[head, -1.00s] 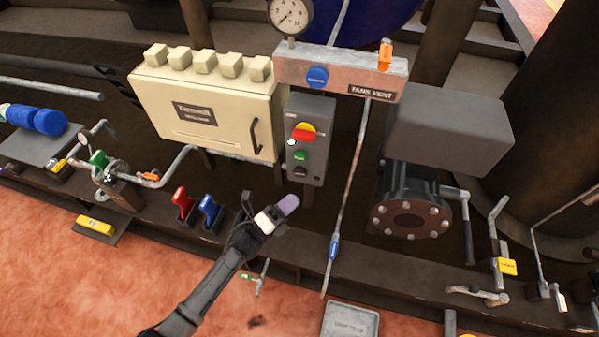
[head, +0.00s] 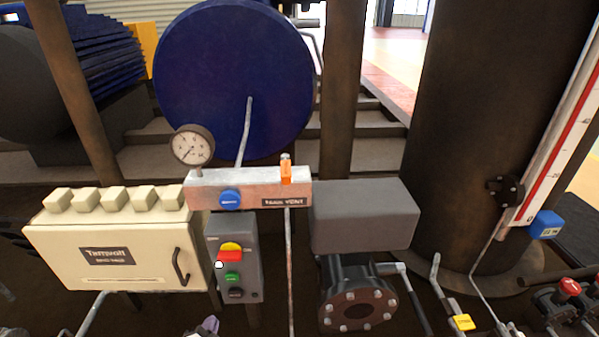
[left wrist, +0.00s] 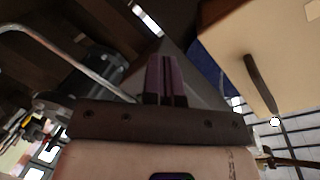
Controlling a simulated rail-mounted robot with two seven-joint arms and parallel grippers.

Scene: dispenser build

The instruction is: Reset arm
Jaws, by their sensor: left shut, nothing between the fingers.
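My left gripper (head: 208,325) shows only as a small purple-grey tip at the bottom edge of the head view, below the grey button box (head: 234,258). In the left wrist view its two purple fingers (left wrist: 160,78) lie close together, shut and empty. No object touches the fingertips. The rest of the left arm is out of the head view. My right gripper is in neither view.
A cream cabinet (head: 106,240) stands left of the button box. The vent manifold (head: 262,191) with a gauge (head: 193,146) is above. A grey valve actuator (head: 362,215) stands to the right. In the left wrist view a cabinet handle (left wrist: 262,84) is near the right.

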